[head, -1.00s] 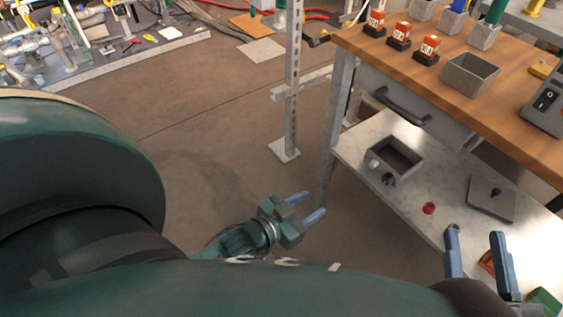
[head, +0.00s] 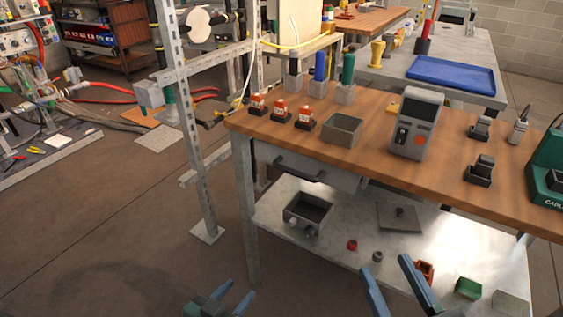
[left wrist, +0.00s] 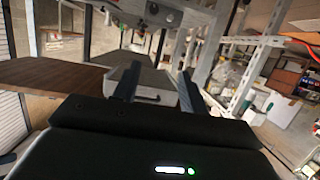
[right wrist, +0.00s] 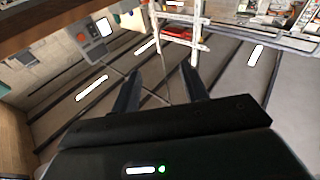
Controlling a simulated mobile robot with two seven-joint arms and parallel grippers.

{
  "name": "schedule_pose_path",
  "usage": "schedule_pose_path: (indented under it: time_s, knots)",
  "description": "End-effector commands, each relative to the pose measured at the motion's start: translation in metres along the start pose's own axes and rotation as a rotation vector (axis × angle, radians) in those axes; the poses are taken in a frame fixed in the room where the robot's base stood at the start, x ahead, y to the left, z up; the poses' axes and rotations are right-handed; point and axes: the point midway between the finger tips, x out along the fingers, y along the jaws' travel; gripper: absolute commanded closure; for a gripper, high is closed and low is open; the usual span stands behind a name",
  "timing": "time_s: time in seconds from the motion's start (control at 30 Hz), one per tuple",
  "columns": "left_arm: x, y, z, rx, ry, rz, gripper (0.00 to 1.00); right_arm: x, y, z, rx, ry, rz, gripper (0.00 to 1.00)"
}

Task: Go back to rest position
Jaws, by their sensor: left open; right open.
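My left gripper (head: 232,296) is at the bottom edge of the head view, left of the workbench, with its blue fingers apart and nothing between them. In the left wrist view its two dark fingers (left wrist: 155,85) are also spread and empty. My right gripper (head: 392,285) is at the bottom of the head view, in front of the bench's lower shelf, with its fingers apart and empty. The right wrist view shows its fingers (right wrist: 160,88) spread with only background between them.
A wooden workbench (head: 385,160) with a drawer and a grey lower shelf (head: 345,235) stands ahead. The shelf holds a grey box (head: 308,212) and small parts. A perforated metal post (head: 190,130) stands left of the bench. Open floor (head: 110,235) lies at left.

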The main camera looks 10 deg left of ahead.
Motion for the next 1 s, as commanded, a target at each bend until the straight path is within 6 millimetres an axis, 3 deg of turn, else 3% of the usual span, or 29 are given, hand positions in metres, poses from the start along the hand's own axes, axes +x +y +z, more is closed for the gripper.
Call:
schedule_pose_path:
  time_s: [0.13,0.27,0.4,0.67,0.73,1.0]
  knots:
    - [-0.008,0.007,-0.006,-0.009,0.001,0.003,0.57,-0.004,0.003,0.010,0.014,-0.040,0.017,0.56]
    - [-0.031,0.022,-0.024,-0.032,0.005,0.008,0.57,-0.016,0.012,0.037,0.052,-0.148,0.063,0.56]
    - [-0.059,0.036,-0.048,-0.057,0.007,0.009,0.57,-0.036,0.021,0.070,0.099,-0.282,0.118,0.56]
    - [-0.101,0.049,-0.092,-0.089,0.012,0.003,0.57,-0.077,0.031,0.117,0.175,-0.491,0.200,0.56]
    - [-0.104,0.049,-0.102,-0.084,-0.004,0.003,0.57,-0.076,0.032,0.110,0.178,-0.514,0.203,0.56]
    - [-0.103,0.051,-0.112,-0.069,-0.086,0.005,0.57,-0.069,0.032,0.100,0.170,-0.594,0.192,0.56]
